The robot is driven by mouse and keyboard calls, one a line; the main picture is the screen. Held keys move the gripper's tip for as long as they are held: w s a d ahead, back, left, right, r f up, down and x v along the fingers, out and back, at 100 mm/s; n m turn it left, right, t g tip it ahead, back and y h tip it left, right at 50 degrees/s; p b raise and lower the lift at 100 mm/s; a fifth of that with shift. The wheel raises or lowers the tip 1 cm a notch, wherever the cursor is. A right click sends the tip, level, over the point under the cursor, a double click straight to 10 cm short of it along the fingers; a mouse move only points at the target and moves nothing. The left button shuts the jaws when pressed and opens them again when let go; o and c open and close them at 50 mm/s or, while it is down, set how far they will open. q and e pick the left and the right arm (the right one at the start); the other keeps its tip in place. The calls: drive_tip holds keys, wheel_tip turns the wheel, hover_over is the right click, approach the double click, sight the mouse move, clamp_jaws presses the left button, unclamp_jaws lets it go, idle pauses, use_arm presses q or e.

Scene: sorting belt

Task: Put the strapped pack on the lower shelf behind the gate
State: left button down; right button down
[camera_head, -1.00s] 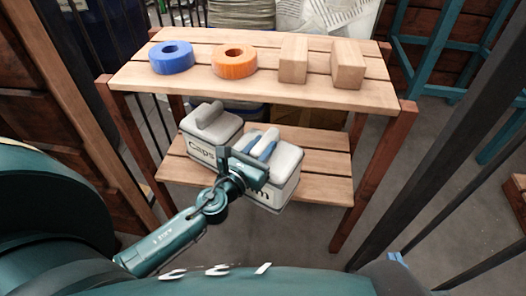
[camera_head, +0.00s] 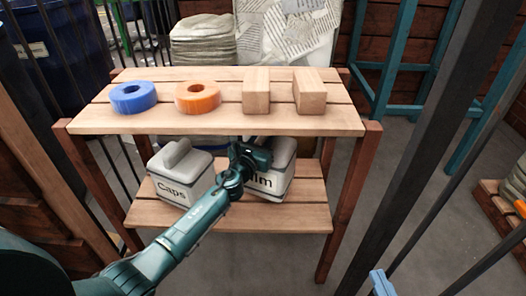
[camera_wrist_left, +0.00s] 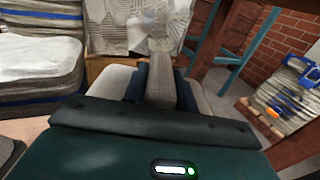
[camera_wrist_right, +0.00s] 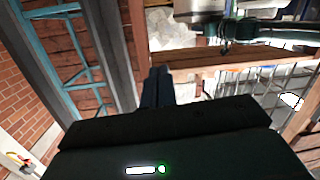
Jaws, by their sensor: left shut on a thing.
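The pack with a label ending in "lm" (camera_head: 281,178) is a pale grey block with a grey bar handle, which shows in the left wrist view (camera_wrist_left: 160,80). My left gripper (camera_head: 251,160) is shut on this handle, one dark finger on each side. The pack is at the lower shelf (camera_head: 250,218), right of the "Caps" pack (camera_head: 172,190); I cannot tell whether it rests or hangs just above the boards. Its left side is partly hidden by my gripper. My right gripper (camera_head: 381,284) is low at the right, away from the shelves; its fingers (camera_wrist_right: 158,87) look together and empty.
The upper shelf (camera_head: 225,122) holds a blue ring (camera_head: 120,99), an orange ring (camera_head: 188,97) and two wooden blocks (camera_head: 256,96), (camera_head: 315,97). Dark gate bars (camera_head: 405,150) stand at the right. Grey sacks (camera_head: 203,50) are stacked behind. The lower shelf's front strip is bare.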

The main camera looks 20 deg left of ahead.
use_arm(q)
wheel_tip(320, 180, down, 2)
drive_tip(key=shift+w+f+b, duration=0.15)
drive_tip(key=shift+b, duration=1.05)
drive_tip(key=shift+f+b, duration=0.3)
drive_tip(key=shift+f, duration=0.2)
use_arm(e)
drive_tip(key=shift+s+a+r+n+t+y, duration=0.15)
drive_tip(key=shift+a+n+t+y, duration=0.45)
drive_tip(key=shift+n+t+y, duration=0.4)
use_arm(q)
drive_tip(key=shift+f, duration=0.15)
drive_tip(key=c, duration=1.1)
unclamp_jaws()
